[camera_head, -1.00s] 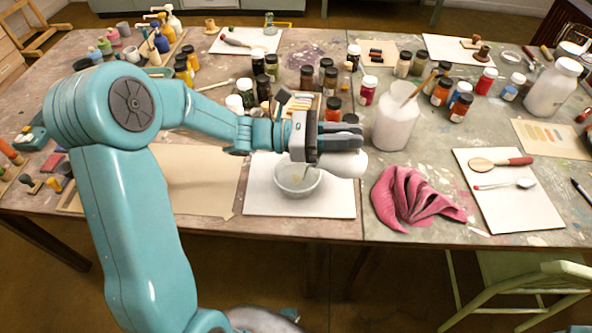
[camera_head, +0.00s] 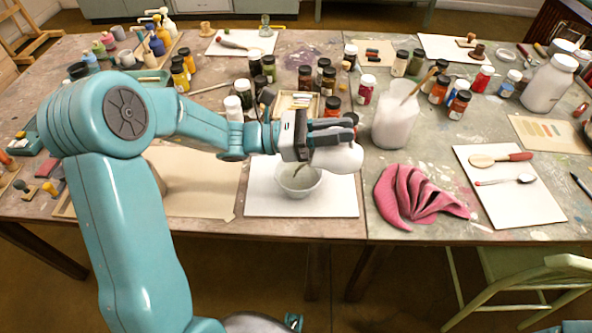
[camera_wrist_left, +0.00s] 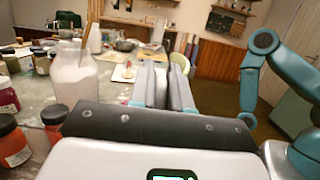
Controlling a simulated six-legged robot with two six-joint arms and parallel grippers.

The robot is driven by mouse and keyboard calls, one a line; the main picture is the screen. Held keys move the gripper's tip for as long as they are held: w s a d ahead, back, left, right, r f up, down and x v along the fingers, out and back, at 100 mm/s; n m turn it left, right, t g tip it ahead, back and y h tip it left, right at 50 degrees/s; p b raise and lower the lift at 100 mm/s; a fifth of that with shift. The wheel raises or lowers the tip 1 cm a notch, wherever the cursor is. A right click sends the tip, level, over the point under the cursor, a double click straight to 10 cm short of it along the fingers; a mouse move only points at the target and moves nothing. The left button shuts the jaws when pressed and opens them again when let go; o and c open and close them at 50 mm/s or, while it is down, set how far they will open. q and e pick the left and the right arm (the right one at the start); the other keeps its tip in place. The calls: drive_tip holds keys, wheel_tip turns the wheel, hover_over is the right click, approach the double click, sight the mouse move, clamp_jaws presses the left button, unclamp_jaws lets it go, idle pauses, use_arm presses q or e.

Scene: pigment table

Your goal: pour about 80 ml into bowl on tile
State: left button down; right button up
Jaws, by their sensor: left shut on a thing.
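My left gripper (camera_head: 334,132) is shut on a white rounded vessel (camera_head: 340,159), which hangs tilted just beyond the right rim of the bowl. The bowl (camera_head: 298,182) is pale and stands on a white tile (camera_head: 300,207) near the table's front edge. Its inside looks grey-green, but the liquid level is unclear. The vessel's mouth is hidden by the gripper, and no stream can be made out. In the left wrist view the two dark fingers (camera_wrist_left: 168,85) point away, and the vessel is not seen between them. My right gripper does not show.
A large white jar with a brush (camera_head: 394,122) stands close right of the gripper. A crumpled pink cloth (camera_head: 415,197) lies right of the tile. Several paint jars (camera_head: 325,82) stand behind. A brown paper sheet (camera_head: 195,185) lies left, and a palette tile (camera_head: 512,205) lies right.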

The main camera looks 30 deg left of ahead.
use_arm(q)
drive_tip(key=shift+s+a, duration=0.1)
drive_tip(key=shift+a, duration=0.15)
drive_tip(key=shift+a+f+t+h+b, duration=0.15)
drive_tip(key=shift+t+h+b, duration=0.2)
drive_tip(key=shift+b, duration=0.45)
drive_tip(key=shift+s, duration=0.1)
